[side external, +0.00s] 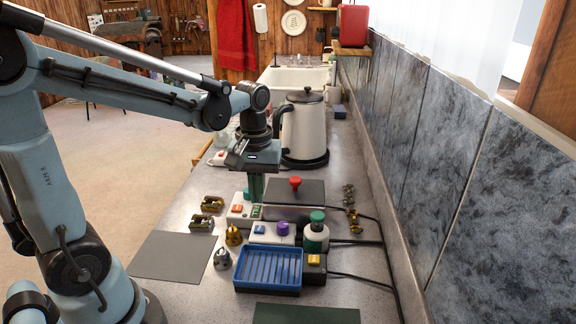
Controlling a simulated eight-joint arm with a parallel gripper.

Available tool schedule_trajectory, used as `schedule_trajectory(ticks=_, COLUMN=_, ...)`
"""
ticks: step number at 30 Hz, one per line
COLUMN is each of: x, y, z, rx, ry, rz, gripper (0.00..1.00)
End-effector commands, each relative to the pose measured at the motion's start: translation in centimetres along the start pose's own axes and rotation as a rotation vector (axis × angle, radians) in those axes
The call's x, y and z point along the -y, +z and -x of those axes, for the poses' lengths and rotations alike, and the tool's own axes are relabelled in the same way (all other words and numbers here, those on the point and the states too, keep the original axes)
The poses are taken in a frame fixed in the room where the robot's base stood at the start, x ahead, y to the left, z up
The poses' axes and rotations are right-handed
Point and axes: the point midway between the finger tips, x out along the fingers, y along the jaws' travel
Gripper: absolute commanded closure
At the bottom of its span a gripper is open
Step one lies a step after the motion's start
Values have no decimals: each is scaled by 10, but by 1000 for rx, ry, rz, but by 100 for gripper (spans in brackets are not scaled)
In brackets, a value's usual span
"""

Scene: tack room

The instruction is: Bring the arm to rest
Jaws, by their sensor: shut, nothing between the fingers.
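My arm reaches in from the left in the side external view. My gripper (256,194) points straight down over the counter, its teal fingers shut and empty. The fingertips are close to a white switch box (237,213) with a red and a green button. I cannot tell whether they touch it.
A white kettle (304,125) stands close behind my gripper. In front are a box with a purple knob (283,229), a green-capped bottle (316,235) and a blue tray (268,268). A red button (295,183) sits to the right. A grey mat (172,255) is bare.

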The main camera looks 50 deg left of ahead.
Motion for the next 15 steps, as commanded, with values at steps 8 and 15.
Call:
schedule_trajectory(ticks=8, x=-2, y=22, z=14, rx=-160, ry=101, rz=-235, gripper=100)
schedule_trajectory(ticks=15, x=-5, y=45, z=23, rx=-396, ry=199, rz=-535, gripper=100)
